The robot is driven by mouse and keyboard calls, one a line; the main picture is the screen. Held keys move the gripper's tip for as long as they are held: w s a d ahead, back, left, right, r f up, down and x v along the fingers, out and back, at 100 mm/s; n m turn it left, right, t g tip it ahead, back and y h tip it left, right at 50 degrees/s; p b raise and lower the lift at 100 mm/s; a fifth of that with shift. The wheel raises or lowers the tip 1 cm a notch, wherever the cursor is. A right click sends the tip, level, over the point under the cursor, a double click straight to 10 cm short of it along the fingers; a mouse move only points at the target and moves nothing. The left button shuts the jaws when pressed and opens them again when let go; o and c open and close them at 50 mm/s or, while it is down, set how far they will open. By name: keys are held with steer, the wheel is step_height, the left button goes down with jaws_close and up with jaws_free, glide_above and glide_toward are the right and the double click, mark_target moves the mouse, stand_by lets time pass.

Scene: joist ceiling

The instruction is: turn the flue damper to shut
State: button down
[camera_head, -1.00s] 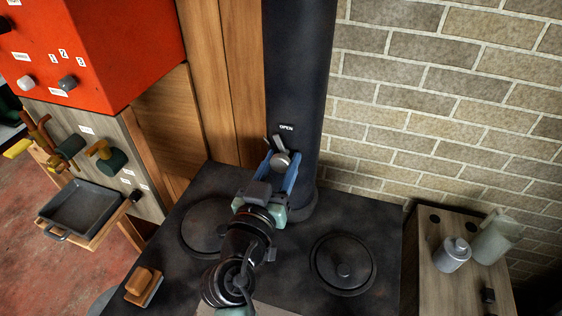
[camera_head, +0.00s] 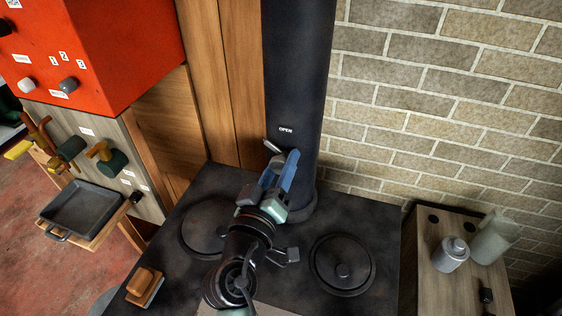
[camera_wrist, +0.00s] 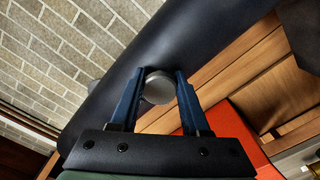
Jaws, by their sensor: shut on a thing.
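The flue damper's handle (camera_head: 272,146) sits on the front of the dark flue pipe (camera_head: 298,70), just below a white OPEN label (camera_head: 286,129). Its light grey end points up and to the left. My gripper (camera_head: 284,160) is at the handle, with its blue fingers close against the pipe. In the wrist view the round grey knob (camera_wrist: 158,88) of the damper lies between the two fingers, and my gripper (camera_wrist: 155,85) is shut on it. The fingers hide most of the handle in the head view. No SHUT label is visible.
The dark stovetop (camera_head: 270,270) below carries two round lids, one (camera_head: 343,264) right of my arm. A brick wall (camera_head: 450,90) stands behind at right. A wooden stand (camera_head: 440,285) with a bottle and jug is at lower right. A red cabinet (camera_head: 100,45) is at left.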

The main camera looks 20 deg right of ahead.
steer(key=n+p, duration=0.1)
steer(key=n, duration=0.3)
steer(key=shift+r, duration=0.1)
steer(key=shift+n+p, duration=0.7)
steer(key=shift+n, duration=0.9)
steer(key=shift+c, duration=1.9)
jaws_free()
steer(key=shift+s, duration=0.1)
steer(key=b+v, duration=0.2)
steer(key=v, duration=1)
steer(key=shift+s+a, duration=0.2)
steer(key=shift+s, duration=0.15)
